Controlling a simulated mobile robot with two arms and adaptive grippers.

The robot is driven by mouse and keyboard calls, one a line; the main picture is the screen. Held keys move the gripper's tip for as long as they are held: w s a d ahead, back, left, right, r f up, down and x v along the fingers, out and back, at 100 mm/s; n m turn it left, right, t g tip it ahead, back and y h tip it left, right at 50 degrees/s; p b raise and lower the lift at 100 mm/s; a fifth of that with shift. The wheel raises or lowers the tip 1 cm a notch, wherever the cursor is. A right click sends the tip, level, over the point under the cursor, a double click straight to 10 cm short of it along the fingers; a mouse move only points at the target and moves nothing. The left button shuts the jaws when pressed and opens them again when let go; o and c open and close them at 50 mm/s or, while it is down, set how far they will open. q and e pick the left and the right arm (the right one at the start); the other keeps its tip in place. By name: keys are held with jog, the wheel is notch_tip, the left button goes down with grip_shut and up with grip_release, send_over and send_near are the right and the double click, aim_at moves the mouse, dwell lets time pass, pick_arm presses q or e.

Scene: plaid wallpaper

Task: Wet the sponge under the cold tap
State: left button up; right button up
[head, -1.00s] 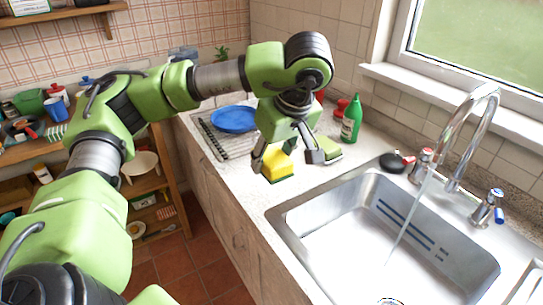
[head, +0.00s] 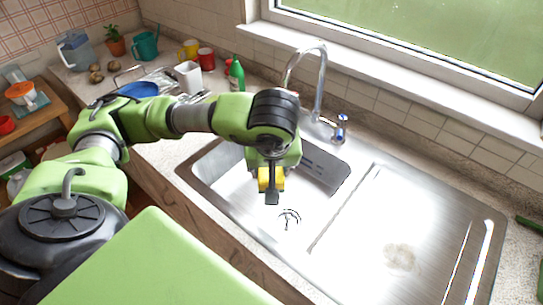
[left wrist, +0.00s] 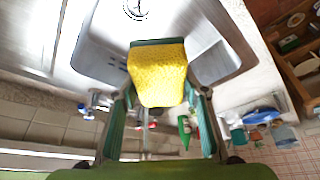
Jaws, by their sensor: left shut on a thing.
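My left gripper (head: 271,188) is shut on the yellow sponge (head: 264,179), over the sink basin (head: 232,195). In the left wrist view the sponge (left wrist: 158,78) lies between the two fingers, yellow face to the camera, with a dark green layer along its edge. The chrome tap spout (head: 321,75) arches behind my arm; its outlet end is hidden, and I cannot see whether water runs onto the sponge. The blue-marked cold tap handle (head: 341,128) stands right of the spout. My right gripper is not in view.
The basin drain (head: 289,219) lies just below the gripper. A metal drainboard (head: 400,225) spreads to the right. A green bottle (head: 236,76), a white cup (head: 188,77) and a blue plate (head: 140,89) stand on the counter behind my arm.

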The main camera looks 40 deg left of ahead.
pick_arm(q)
jog(key=shift+w+a+f, duration=0.15)
jog(key=shift+w+a, duration=0.2)
jog(key=shift+w, duration=0.1)
jog(key=shift+w+a+f, duration=0.2)
jog(key=shift+w+a, duration=0.2)
jog(key=shift+w, duration=0.4)
jog(key=w+a+f+b, duration=0.2)
jog(key=w+a, duration=0.1)
jog(key=w, duration=0.7)
jog(key=shift+w+a, duration=0.25)
jog(key=shift+w, duration=0.05)
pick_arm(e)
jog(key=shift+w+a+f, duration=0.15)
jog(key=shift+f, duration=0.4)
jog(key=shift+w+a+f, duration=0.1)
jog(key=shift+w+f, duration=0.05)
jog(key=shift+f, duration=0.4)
pick_arm(q)
jog(key=shift+f, duration=0.1)
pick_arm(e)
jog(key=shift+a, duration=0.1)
